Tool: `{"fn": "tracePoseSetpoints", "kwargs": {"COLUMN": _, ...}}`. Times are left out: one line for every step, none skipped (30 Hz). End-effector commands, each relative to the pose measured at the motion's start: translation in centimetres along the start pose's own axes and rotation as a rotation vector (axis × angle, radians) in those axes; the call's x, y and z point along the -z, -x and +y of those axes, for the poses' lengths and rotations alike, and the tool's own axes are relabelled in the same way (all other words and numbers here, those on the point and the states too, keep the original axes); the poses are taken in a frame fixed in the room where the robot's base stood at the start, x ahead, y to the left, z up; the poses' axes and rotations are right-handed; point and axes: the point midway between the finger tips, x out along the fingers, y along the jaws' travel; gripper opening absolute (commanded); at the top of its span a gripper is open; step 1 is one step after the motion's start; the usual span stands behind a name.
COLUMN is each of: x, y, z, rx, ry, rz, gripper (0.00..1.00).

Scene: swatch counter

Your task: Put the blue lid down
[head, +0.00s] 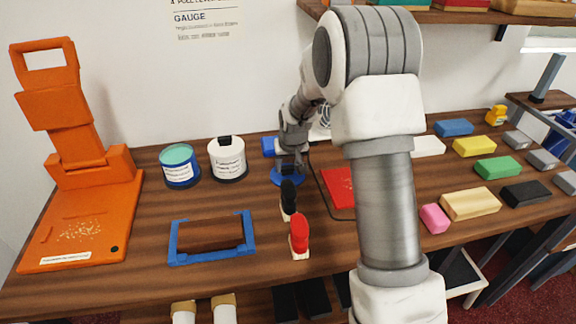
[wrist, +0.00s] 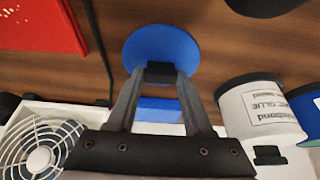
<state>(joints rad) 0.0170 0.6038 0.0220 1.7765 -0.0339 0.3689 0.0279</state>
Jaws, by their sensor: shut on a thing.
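The blue lid (wrist: 161,47) is a round disc with a black knob (wrist: 160,72). My gripper (wrist: 157,75) is shut on the knob in the wrist view. In the head view the lid (head: 285,179) is low over the wooden counter, below my gripper (head: 290,166), just behind a black-topped upright item. I cannot tell whether the lid touches the counter. The fingers and wrist hide part of it in the head view.
A white glue can (head: 228,158) and a teal-topped can (head: 179,166) stand to the left. A blue block (head: 268,146) is behind the lid. A red sheet (head: 338,186) lies to the right, and black and red upright items (head: 299,237) stand in front.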

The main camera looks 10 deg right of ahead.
Motion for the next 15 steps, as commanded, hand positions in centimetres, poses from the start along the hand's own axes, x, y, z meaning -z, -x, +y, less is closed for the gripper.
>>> {"fn": "tracePoseSetpoints", "kwargs": {"x": 0.05, "y": 0.07, "z": 0.00, "rx": 0.000, "ry": 0.000, "rz": 0.001, "gripper": 0.00}}
{"fn": "tracePoseSetpoints", "kwargs": {"x": 0.05, "y": 0.08, "z": 0.00, "rx": 0.000, "ry": 0.000, "rz": 0.001, "gripper": 0.00}}
{"fn": "tracePoseSetpoints", "kwargs": {"x": 0.04, "y": 0.07, "z": 0.00, "rx": 0.000, "ry": 0.000, "rz": 0.001, "gripper": 0.00}}
{"fn": "tracePoseSetpoints", "kwargs": {"x": 0.02, "y": 0.02, "z": 0.00, "rx": 0.000, "ry": 0.000, "rz": 0.001, "gripper": 0.00}}
{"fn": "tracePoseSetpoints", "kwargs": {"x": -0.02, "y": -0.07, "z": 0.01, "rx": 0.000, "ry": 0.000, "rz": 0.000, "gripper": 0.00}}
{"fn": "tracePoseSetpoints", "kwargs": {"x": -0.09, "y": -0.23, "z": 0.00, "rx": 0.000, "ry": 0.000, "rz": 0.000, "gripper": 0.00}}
{"fn": "tracePoseSetpoints", "kwargs": {"x": -0.13, "y": -0.33, "z": 0.01, "rx": 0.000, "ry": 0.000, "rz": 0.000, "gripper": 0.00}}
{"fn": "tracePoseSetpoints", "kwargs": {"x": -0.17, "y": -0.42, "z": 0.01, "rx": 0.000, "ry": 0.000, "rz": 0.000, "gripper": 0.00}}
{"fn": "tracePoseSetpoints", "kwargs": {"x": -0.09, "y": -0.24, "z": 0.01, "rx": 0.000, "ry": 0.000, "rz": 0.000, "gripper": 0.58}}
{"fn": "tracePoseSetpoints", "kwargs": {"x": -0.09, "y": -0.23, "z": 0.01, "rx": 0.000, "ry": 0.000, "rz": 0.000, "gripper": 0.64}}
{"fn": "tracePoseSetpoints", "kwargs": {"x": -0.09, "y": -0.23, "z": 0.01, "rx": 0.000, "ry": 0.000, "rz": 0.000, "gripper": 0.69}}
{"fn": "tracePoseSetpoints", "kwargs": {"x": -0.10, "y": -0.23, "z": 0.01, "rx": 0.000, "ry": 0.000, "rz": 0.000, "gripper": 0.76}}
{"fn": "tracePoseSetpoints", "kwargs": {"x": -0.10, "y": -0.23, "z": 0.01, "rx": 0.000, "ry": 0.000, "rz": 0.000, "gripper": 0.81}}
{"fn": "tracePoseSetpoints", "kwargs": {"x": -0.10, "y": -0.23, "z": 0.01, "rx": 0.000, "ry": 0.000, "rz": 0.000, "gripper": 0.81}}
{"fn": "tracePoseSetpoints", "kwargs": {"x": -0.10, "y": -0.23, "z": 0.01, "rx": 0.000, "ry": 0.000, "rz": 0.000, "gripper": 0.81}}
